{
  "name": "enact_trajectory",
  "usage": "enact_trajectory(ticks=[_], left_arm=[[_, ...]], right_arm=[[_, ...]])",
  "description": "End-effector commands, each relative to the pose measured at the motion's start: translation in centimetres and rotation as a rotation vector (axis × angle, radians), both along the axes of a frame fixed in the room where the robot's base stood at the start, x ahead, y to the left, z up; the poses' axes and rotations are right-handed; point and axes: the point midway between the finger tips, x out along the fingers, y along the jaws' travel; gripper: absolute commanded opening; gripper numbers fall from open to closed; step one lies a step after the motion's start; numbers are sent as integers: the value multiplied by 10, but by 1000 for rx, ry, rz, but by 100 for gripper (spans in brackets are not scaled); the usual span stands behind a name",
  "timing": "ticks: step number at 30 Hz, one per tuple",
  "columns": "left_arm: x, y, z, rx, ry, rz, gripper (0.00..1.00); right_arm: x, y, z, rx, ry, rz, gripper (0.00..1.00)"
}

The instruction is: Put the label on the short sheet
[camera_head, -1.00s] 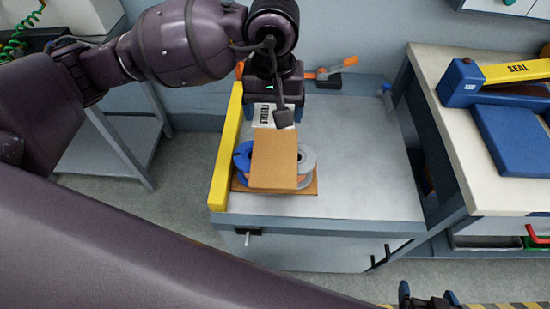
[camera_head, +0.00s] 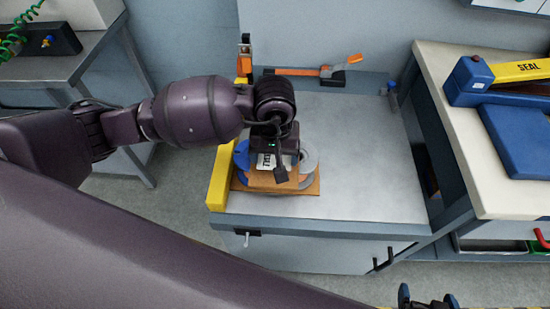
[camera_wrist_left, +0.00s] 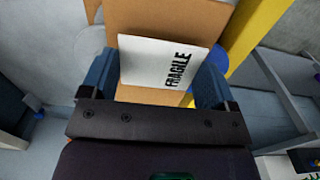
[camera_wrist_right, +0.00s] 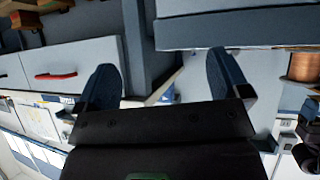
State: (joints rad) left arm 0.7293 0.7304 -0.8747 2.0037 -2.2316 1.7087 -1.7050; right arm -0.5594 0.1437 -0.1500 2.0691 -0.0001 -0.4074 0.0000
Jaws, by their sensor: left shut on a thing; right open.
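The white label (camera_head: 264,161) reads FRAGILE and is held by my left gripper (camera_head: 273,162) over the stack on the workbench. In the left wrist view the label (camera_wrist_left: 150,65) lies between the two fingers, face up, slightly tilted, with the brown short sheet (camera_wrist_left: 165,20) behind it. The short sheet (camera_head: 272,182) rests on top of the spools; the gripper and label cover much of it. Whether the label touches the sheet I cannot tell. My right gripper (camera_wrist_right: 163,80) is open and empty; in the head view it (camera_head: 428,299) shows at the bottom edge.
A blue spool (camera_head: 240,160) and a grey spool (camera_head: 309,160) sit under the short sheet on a larger brown sheet (camera_head: 310,190). A yellow rail (camera_head: 220,178) runs along the bench's left edge. The bench (camera_head: 365,150) is clear to the right. A sealer (camera_head: 515,72) stands on the right table.

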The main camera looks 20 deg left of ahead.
Motion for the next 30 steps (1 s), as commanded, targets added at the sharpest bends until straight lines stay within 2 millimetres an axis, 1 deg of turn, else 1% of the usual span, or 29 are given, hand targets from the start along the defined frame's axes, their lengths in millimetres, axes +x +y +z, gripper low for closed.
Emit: enact_trajectory(ticks=[1, 4, 13, 24, 30], left_arm=[[-1, 0, -11, -1, 7, 2, 60], [-1, 0, -22, -1, 5, 2, 60], [0, 0, -23, 0, 1, 0, 60], [-1, 1, -35, 1, 6, 2, 60], [-2, 1, -40, 1, 10, 1, 60]], right_arm=[[-2, -1, -4, -2, 8, 1, 94], [-4, -2, -6, -6, 13, 4, 94], [-3, -3, -4, -10, 11, 8, 94], [-3, 0, -10, -2, 16, 3, 94], [-1, 2, -8, 4, 9, 0, 94]])
